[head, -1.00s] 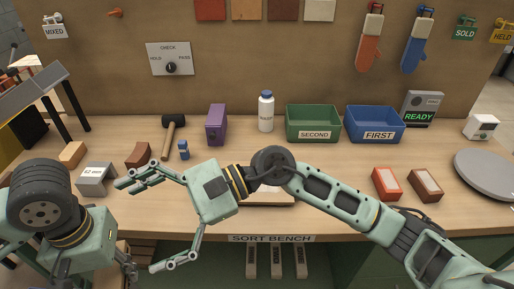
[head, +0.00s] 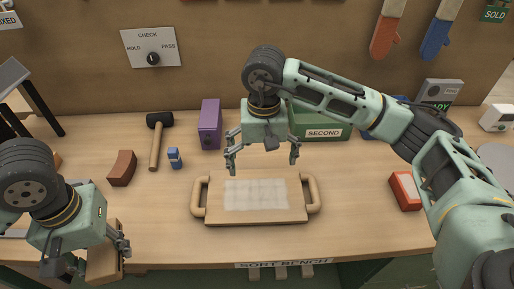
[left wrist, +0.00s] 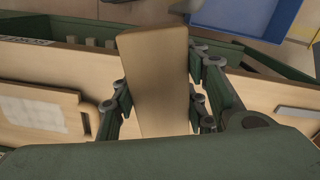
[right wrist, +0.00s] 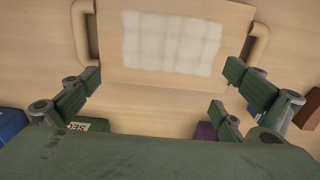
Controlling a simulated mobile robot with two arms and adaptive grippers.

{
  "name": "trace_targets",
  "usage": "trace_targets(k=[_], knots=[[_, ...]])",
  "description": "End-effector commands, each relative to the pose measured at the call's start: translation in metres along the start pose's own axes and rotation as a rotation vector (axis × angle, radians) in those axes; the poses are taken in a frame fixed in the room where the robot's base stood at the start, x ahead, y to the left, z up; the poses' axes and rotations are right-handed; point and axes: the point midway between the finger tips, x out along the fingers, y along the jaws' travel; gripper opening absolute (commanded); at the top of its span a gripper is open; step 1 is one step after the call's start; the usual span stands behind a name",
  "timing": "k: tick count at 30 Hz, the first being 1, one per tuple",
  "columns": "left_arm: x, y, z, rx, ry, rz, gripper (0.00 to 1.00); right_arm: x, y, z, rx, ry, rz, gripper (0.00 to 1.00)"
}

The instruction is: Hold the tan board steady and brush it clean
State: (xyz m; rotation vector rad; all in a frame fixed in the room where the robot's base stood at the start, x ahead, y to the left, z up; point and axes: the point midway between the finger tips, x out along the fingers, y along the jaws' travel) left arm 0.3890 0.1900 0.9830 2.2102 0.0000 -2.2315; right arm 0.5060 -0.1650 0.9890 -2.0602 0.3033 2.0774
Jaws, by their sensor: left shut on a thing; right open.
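The tan board (head: 255,217) lies flat near the bench's front edge in the head view, a looped handle at each end. A pale, whitish patch (head: 256,194) covers its middle; the board also shows in the right wrist view (right wrist: 160,83). My right gripper (head: 262,163) is open and empty above the board's back edge. My left gripper (head: 98,254) is shut on a tan wooden block (head: 103,268), left of the board and apart from it. The block stands between the fingers in the left wrist view (left wrist: 153,85); I cannot tell whether it has bristles.
A green bin (head: 335,118) is behind, an orange-red box (head: 405,190) right. Bench between board and orange-red box is clear.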

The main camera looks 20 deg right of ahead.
Motion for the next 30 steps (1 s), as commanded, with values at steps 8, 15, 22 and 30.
trace_targets(k=[8,15,22,30], knots=[[-0.015,0.0,0.0,0.001,0.0,0.0,0.2,0.042,0.001,0.002,0.0,-0.007,0.003,1.0],[-0.027,0.0,0.0,0.0,0.0,0.0,0.2,0.086,0.0,0.002,0.001,-0.007,0.001,1.0],[-0.032,0.0,0.0,0.001,0.0,0.0,0.2,0.111,0.0,0.002,0.0,-0.004,-0.001,1.0],[-0.033,0.0,0.0,0.001,0.0,0.0,0.2,0.116,-0.001,0.001,0.0,-0.002,-0.002,1.0]])
